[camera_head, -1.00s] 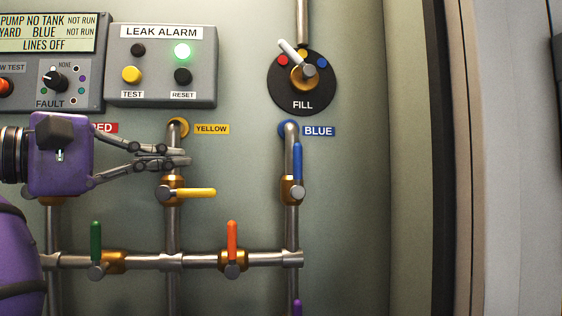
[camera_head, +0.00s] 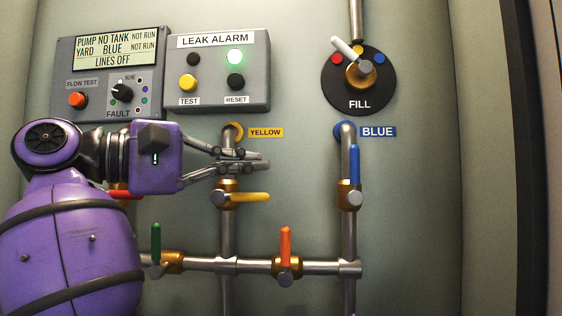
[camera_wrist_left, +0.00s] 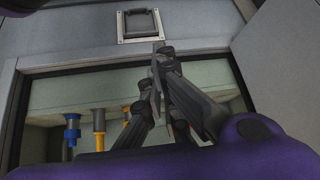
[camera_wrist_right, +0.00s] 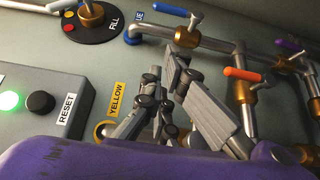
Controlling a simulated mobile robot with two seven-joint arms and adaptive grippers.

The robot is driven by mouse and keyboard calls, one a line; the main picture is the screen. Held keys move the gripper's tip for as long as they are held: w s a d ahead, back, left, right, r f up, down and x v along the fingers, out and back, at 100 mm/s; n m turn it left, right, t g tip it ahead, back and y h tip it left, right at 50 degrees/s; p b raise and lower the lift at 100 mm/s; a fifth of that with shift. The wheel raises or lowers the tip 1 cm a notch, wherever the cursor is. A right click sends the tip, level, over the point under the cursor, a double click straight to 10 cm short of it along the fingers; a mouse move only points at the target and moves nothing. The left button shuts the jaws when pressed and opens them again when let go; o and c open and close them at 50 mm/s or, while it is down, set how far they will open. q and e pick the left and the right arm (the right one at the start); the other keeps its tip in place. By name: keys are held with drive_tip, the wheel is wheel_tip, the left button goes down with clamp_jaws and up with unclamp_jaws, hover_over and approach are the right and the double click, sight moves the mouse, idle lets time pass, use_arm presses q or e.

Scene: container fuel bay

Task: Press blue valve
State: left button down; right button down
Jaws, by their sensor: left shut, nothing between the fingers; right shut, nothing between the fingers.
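The blue valve has a blue lever (camera_head: 354,166) pointing up from a brass body (camera_head: 348,194) on the pipe under the BLUE label (camera_head: 378,132). The lever also shows at the top of the right wrist view (camera_wrist_right: 163,8). My right gripper (camera_head: 267,160) is shut and empty in front of the yellow pipe, left of the blue lever and apart from it. It also shows in the right wrist view (camera_wrist_right: 168,75). My left gripper (camera_wrist_left: 160,58) is shut and empty, seen only in the left wrist view, away from the levers.
The yellow lever (camera_head: 250,197) lies level just below my right gripper. Orange (camera_head: 285,246) and green (camera_head: 156,244) levers stand on the lower pipe. A FILL dial (camera_head: 358,88) is above the blue valve. The leak alarm box (camera_head: 218,70) glows green. The wall right of the blue pipe is clear.

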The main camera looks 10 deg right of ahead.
sight(355, 173)
drive_tip(key=s+x, duration=0.1)
drive_tip(key=x, duration=0.3)
drive_tip(key=s+p+x, duration=0.1)
drive_tip(key=x, duration=0.3)
drive_tip(key=d+p+x, duration=0.1)
drive_tip(key=x, duration=0.3)
drive_tip(key=shift+s, duration=0.4)
